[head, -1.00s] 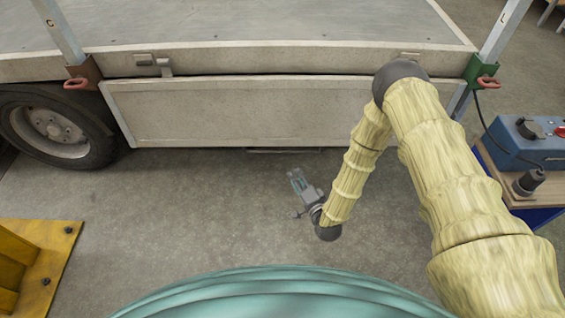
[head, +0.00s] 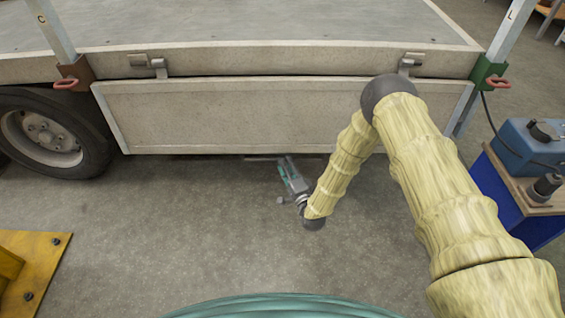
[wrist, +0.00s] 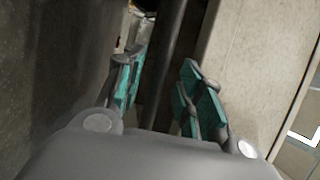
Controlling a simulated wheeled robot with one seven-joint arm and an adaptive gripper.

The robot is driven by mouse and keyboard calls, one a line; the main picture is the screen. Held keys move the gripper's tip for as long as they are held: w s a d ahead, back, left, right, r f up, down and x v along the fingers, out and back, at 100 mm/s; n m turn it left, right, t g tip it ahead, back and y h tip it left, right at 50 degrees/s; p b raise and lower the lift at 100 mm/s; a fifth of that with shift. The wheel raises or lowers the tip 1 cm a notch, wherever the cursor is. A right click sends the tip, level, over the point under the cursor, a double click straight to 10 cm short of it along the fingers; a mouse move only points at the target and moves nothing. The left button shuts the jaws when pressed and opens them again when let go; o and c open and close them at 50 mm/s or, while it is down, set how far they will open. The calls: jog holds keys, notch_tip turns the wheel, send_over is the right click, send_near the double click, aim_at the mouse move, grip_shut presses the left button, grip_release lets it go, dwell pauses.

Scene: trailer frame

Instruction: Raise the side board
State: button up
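The side board (head: 220,115) is a grey-beige panel hanging down along the trailer bed's edge, below two hinges (head: 158,66) (head: 410,62). A thin bar (head: 260,158) shows just under its lower edge in the head view. My gripper (head: 286,166) is at this lower edge, near the bar. In the wrist view its teal-padded fingers (wrist: 163,68) are apart, with a dark bar (wrist: 165,65) running between them in the picture; I cannot tell whether they touch it. The board's face (wrist: 255,75) is at the right there.
Posts stand at the bed's left corner (head: 55,30) and right corner (head: 508,35), with red-handled latches (head: 66,84) (head: 497,83). A wheel (head: 45,135) is at left. A blue case (head: 530,140) stands on a bench at right. A yellow piece (head: 35,262) lies at front left.

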jog(key=shift+b+x, duration=0.3)
jog(key=shift+x, duration=1.3)
jog(key=shift+c, duration=0.4)
grip_shut()
